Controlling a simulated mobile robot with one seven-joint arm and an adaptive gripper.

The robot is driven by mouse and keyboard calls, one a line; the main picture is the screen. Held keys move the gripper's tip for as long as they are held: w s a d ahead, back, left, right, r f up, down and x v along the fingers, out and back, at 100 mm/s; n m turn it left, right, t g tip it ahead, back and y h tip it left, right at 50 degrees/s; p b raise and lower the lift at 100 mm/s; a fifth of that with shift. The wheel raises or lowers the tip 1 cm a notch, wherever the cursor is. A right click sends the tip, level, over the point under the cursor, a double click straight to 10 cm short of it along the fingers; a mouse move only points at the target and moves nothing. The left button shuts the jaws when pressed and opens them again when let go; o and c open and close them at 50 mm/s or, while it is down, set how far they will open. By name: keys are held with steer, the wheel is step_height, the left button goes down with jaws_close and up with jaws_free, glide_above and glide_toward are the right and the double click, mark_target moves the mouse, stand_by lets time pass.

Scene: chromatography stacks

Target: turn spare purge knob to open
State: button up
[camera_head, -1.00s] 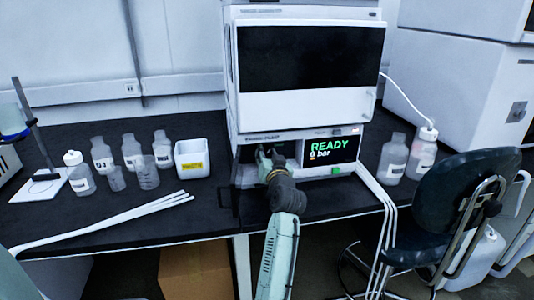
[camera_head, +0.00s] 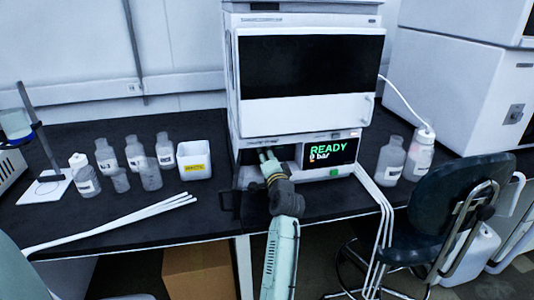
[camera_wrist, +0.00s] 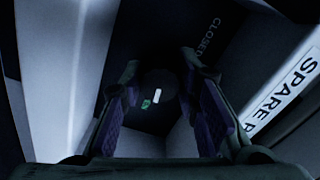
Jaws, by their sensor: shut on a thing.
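The spare purge knob (camera_wrist: 158,84) is a small dark round knob in the wrist view, in a dark recess. A white bar and a small green mark show at it. The word CLOSED (camera_wrist: 208,38) is printed up and to the right, and a white label (camera_wrist: 286,90) reading "SPARE P" lies further right, partly cut off. My gripper (camera_wrist: 160,76) has one finger on each side of the knob and is shut on it. In the head view my gripper (camera_head: 267,156) reaches into the dark front bay of the lower instrument (camera_head: 237,176) and hides the knob.
A lit display (camera_head: 331,152) right of my gripper reads READY and 0 bar. Bottles (camera_head: 134,152) and a white bin (camera_head: 194,160) stand on the bench to the left. White tubes hang from the bench at right, beside a dark chair (camera_head: 450,195).

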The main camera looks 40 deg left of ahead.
steer(key=shift+r+m+p, duration=0.1)
steer(key=shift+m+p, duration=0.2)
steer(key=shift+m, duration=0.6)
steer(key=o, duration=1.2)
steer(key=shift+c, duration=0.2)
steer(key=shift+d, duration=0.1)
steer(key=v, duration=1.2)
